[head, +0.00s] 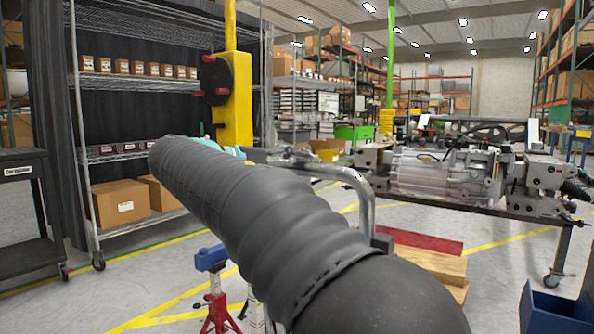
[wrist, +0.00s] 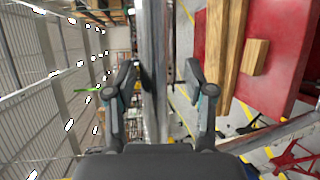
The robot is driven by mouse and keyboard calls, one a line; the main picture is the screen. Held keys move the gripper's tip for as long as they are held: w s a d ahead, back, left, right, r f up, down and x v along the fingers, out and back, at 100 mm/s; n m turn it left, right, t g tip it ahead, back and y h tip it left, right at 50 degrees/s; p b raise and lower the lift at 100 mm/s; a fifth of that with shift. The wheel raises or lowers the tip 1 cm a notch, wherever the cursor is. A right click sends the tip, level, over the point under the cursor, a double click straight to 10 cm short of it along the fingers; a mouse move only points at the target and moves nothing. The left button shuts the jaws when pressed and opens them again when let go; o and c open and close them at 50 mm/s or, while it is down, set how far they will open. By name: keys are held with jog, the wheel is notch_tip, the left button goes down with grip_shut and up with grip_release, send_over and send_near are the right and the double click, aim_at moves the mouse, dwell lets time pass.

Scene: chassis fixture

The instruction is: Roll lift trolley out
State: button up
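The lift trolley appears to be the red platform (head: 420,240) with wooden blocks (head: 445,264) on it, low on the floor in the head view. A bent silver handle bar (head: 365,195) rises beside it. My gripper (head: 235,150) is mostly hidden behind my dark sleeved arm, near the bar's far end. In the wrist view, the gripper (wrist: 160,75) has its fingers apart with the silver bar (wrist: 155,40) running between them. A gap shows at the right finger; contact at the left is unclear. The red platform (wrist: 290,50) lies to the right there. The trolley's wheels are hidden.
A drivetrain assembly (head: 430,172) rests on a wheeled stand (head: 480,205) beyond the trolley. A red jack stand (head: 217,310) is near the front. A yellow post (head: 235,110) and wire shelving (head: 140,145) stand left; a blue bin (head: 550,305) is right. Floor shows between them.

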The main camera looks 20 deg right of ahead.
jog(key=shift+a+r, duration=0.25)
jog(key=shift+a, duration=0.4)
jog(key=v, duration=1.1)
jog(key=shift+s, duration=0.1)
jog(key=x, duration=0.8)
jog(key=p+x, duration=0.1)
jog(key=x, duration=0.4)
jog(key=shift+w+d+r, duration=0.1)
jog(key=shift+w+r, duration=0.05)
jog(key=shift+w, duration=0.15)
jog(key=shift+c, duration=0.3)
grip_shut()
